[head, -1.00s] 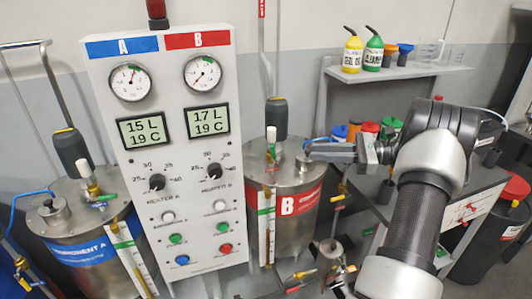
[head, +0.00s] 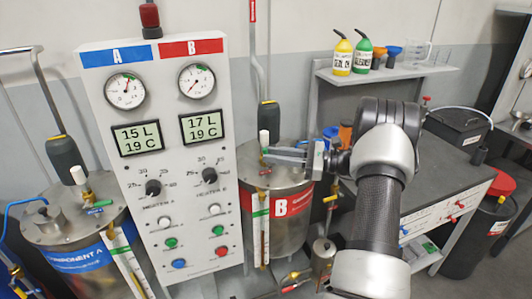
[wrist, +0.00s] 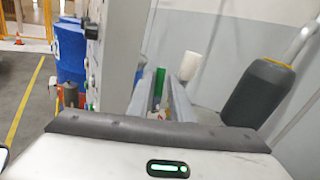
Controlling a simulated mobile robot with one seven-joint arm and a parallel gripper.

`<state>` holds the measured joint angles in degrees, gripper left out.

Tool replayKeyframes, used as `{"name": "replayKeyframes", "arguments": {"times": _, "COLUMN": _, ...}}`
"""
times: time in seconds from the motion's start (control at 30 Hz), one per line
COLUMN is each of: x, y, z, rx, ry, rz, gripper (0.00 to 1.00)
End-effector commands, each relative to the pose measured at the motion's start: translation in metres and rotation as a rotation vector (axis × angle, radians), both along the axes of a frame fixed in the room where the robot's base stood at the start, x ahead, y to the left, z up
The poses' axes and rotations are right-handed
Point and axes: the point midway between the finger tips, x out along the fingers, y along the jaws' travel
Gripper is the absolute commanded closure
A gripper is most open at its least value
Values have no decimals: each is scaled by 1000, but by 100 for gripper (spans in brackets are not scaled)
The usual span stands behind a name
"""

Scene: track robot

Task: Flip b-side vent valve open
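The B-side vent valve stands on the lid of tank B (head: 292,204); its white upright cap (head: 264,138) shows in the head view. My gripper (head: 272,156) points left across the lid, its fingertips close beside the valve and covering part of it. In the wrist view two grey fingers (wrist: 160,100) stand apart, with an upright green piece (wrist: 160,80) showing between them. A white cylinder (wrist: 189,67) is just right of the fingers. I cannot tell whether the fingers touch the valve, and its lever position is hidden.
The control panel (head: 155,75) stands close left of the gripper. A dark cylinder with a yellow band (head: 268,117) rises behind the valve, also large at right in the wrist view (wrist: 258,90). Tank A (head: 85,255) is at far left; a workbench (head: 425,185) is at right.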

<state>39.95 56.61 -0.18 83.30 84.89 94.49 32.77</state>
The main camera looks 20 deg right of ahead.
Motion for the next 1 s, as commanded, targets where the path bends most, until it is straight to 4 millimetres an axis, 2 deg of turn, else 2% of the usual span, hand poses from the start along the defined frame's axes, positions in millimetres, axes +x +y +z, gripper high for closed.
{"name": "replayKeyframes", "arguments": {"times": 0.2, "x": 13, "y": 19, "z": 0, "rx": 0, "ry": 0, "rz": 0, "gripper": 81}}
{"name": "replayKeyframes", "arguments": {"times": 0.53, "x": 15, "y": 23, "z": 0, "rx": 0, "ry": 0, "rz": -1, "gripper": 81}}
{"name": "replayKeyframes", "arguments": {"times": 0.57, "x": 15, "y": 23, "z": 0, "rx": 0, "ry": 0, "rz": -1, "gripper": 82}}
{"name": "replayKeyframes", "arguments": {"times": 0.67, "x": 15, "y": 23, "z": 0, "rx": 0, "ry": 0, "rz": -1, "gripper": 99}}
{"name": "replayKeyframes", "arguments": {"times": 0.83, "x": 15, "y": 22, "z": -2, "rx": 12, "ry": 1, "rz": -2, "gripper": 100}}
{"name": "replayKeyframes", "arguments": {"times": 1.0, "x": 15, "y": 14, "z": -5, "rx": 151, "ry": -1, "rz": -4, "gripper": 100}}
